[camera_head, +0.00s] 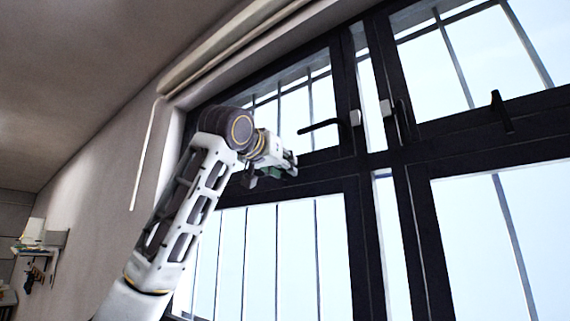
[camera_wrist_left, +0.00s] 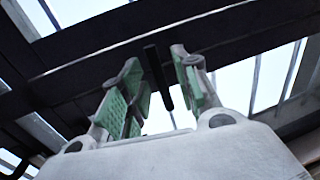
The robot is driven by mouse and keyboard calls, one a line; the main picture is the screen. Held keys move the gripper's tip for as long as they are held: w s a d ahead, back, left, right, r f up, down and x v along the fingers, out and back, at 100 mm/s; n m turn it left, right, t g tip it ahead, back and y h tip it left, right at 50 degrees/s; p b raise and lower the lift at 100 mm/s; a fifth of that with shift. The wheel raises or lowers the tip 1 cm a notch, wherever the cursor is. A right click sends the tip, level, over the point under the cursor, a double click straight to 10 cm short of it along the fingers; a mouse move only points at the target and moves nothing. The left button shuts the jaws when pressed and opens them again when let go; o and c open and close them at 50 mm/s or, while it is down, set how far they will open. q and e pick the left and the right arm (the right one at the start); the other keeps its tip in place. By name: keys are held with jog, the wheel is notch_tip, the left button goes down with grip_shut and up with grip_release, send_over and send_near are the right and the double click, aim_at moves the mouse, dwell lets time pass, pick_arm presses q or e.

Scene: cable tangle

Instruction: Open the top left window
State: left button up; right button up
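The top left window (camera_head: 327,156) has a dark frame with bright panes and bars behind, and it looks shut. Its black lever handle (camera_head: 319,126) sticks out to the left near the frame's right side. My left gripper (camera_head: 291,163) is just below and left of the handle's free end. In the left wrist view my left gripper (camera_wrist_left: 161,80) is open, its green-padded fingers apart. A short black bar, apparently the handle (camera_wrist_left: 158,76), shows in the gap between them; I cannot tell whether it is between the fingers or beyond them. My right gripper is not in view.
The top right window has a black handle (camera_head: 501,111). A small light block (camera_head: 385,107) sits on the central post. A roller blind (camera_head: 225,45) runs above the windows, with a cord (camera_head: 146,155) hanging at the left. A wall shelf (camera_head: 40,243) is far left.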

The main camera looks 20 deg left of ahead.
pick_arm(q)
jog(key=shift+w+d, duration=0.1)
jog(key=shift+w, duration=0.65)
jog(key=shift+c, duration=0.4)
grip_shut()
